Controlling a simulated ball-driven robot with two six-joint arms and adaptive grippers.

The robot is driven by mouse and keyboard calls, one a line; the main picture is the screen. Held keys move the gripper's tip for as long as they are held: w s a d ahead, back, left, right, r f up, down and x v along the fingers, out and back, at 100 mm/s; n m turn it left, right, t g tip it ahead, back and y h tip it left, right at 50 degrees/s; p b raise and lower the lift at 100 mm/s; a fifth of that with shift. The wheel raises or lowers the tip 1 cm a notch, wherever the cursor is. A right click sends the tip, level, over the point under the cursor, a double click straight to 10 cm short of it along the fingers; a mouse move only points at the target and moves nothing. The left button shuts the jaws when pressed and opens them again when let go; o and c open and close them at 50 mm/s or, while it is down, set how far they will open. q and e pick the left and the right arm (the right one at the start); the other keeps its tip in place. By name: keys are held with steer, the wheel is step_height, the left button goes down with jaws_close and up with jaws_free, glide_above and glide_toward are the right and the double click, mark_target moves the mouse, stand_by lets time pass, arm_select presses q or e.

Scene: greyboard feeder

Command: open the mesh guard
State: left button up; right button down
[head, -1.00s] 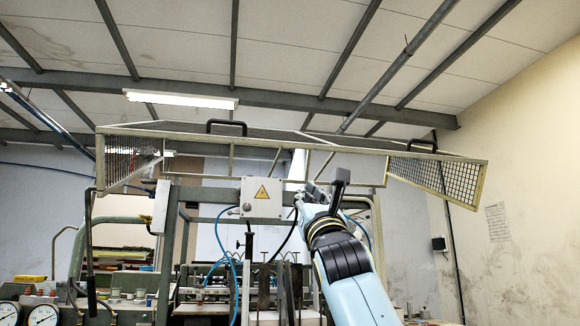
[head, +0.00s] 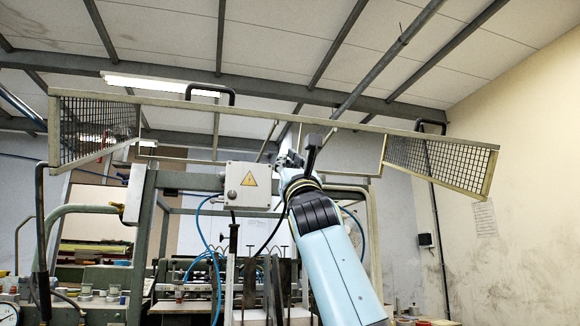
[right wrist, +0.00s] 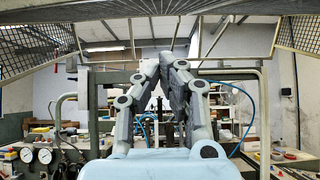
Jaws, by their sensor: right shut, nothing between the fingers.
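The mesh guard (head: 360,128) is a pale metal frame with mesh end panels, raised above the machine and tilted in the head view. Its right mesh panel (head: 440,164) and left mesh panel (head: 95,130) hang at its ends. Two black handles stand on it, the left handle (head: 210,90) and the right handle (head: 430,125). The guard also spans the top of the right wrist view (right wrist: 300,35). My right gripper (head: 298,152) is shut and empty, pointing up just below the guard's long bar. I cannot tell whether it touches the guard. My left gripper is not in view.
A grey box with a yellow warning sign (head: 248,185) sits on the machine frame, left of my right gripper. Blue hoses and upright rods fill the space below. A dark lever (head: 40,230) stands at the left. Pressure gauges (right wrist: 35,155) show at the lower left.

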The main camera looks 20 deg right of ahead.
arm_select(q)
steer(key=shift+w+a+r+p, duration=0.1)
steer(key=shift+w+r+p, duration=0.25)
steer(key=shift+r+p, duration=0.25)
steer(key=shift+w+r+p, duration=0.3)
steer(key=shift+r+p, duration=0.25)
arm_select(e)
step_height(320, 180, up, 7)
steer(key=w, duration=0.2)
steer(key=shift+w+d, duration=0.15)
steer(key=shift+w, duration=0.1)
steer(key=shift+r, duration=0.15)
